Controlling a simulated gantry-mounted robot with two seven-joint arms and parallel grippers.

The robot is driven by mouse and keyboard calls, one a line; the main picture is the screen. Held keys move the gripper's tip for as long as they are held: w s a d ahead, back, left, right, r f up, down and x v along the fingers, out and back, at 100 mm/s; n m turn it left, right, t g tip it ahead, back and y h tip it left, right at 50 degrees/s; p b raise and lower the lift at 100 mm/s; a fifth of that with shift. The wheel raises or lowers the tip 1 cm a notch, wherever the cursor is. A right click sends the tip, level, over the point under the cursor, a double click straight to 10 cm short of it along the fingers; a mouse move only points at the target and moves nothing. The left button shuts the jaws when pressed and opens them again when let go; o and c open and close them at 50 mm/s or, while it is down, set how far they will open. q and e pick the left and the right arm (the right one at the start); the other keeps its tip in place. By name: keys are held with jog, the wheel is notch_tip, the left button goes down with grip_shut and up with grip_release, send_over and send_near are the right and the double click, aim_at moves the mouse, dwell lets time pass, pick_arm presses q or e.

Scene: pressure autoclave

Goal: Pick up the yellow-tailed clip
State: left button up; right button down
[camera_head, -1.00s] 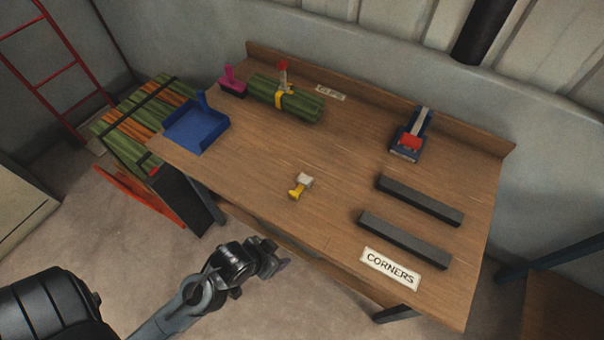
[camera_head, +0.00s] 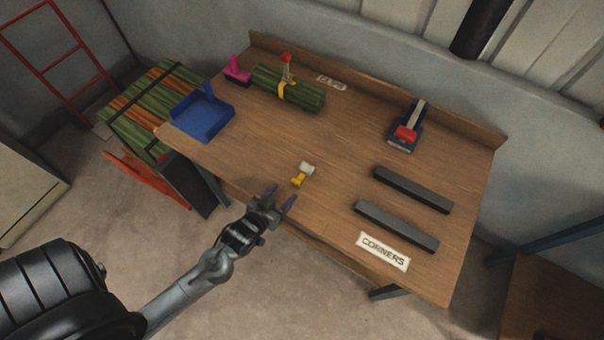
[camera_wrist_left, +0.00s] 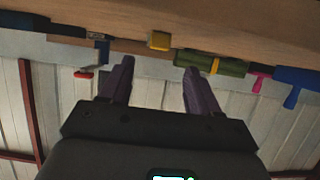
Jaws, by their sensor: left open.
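The yellow-tailed clip (camera_head: 303,174) lies on the wooden table near its front middle. Its tail is yellow and its other end is whitish. In the left wrist view the clip's yellow part (camera_wrist_left: 158,41) shows at the table edge, beyond and between the fingers. My left gripper (camera_head: 281,196) is at the front edge of the table, a short way in front of the clip and apart from it. Its two purple fingers (camera_wrist_left: 152,85) are spread and empty. My right gripper is not seen.
A blue dustpan-like tray (camera_head: 203,120), a magenta-handled brush (camera_head: 237,73) and a strapped green bundle (camera_head: 288,90) stand at back left. A red-and-blue tool (camera_head: 406,134), two dark bars (camera_head: 412,188) and a CORNERS sign (camera_head: 382,251) are on the right. The table around the clip is clear.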

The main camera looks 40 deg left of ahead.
aim_at(294, 183)
pick_arm(q)
jog(key=shift+f+b+x, duration=0.2)
jog(key=shift+b+x, duration=0.3)
jog(key=shift+x, duration=2.85)
jog(key=shift+s, duration=0.1)
jog(key=shift+c, duration=0.2)
jog(key=c, duration=1.1)
jog(key=shift+r, duration=0.1)
notch_tip(294, 183, up, 4)
jog(key=shift+r+p, duration=0.2)
jog(key=shift+p, duration=0.4)
jog(key=d+r+p, duration=0.1)
jog(key=d+r, duration=0.5)
jog(key=d, duration=0.5)
jog(key=shift+d+r, duration=0.25)
jog(key=shift+d, duration=0.15)
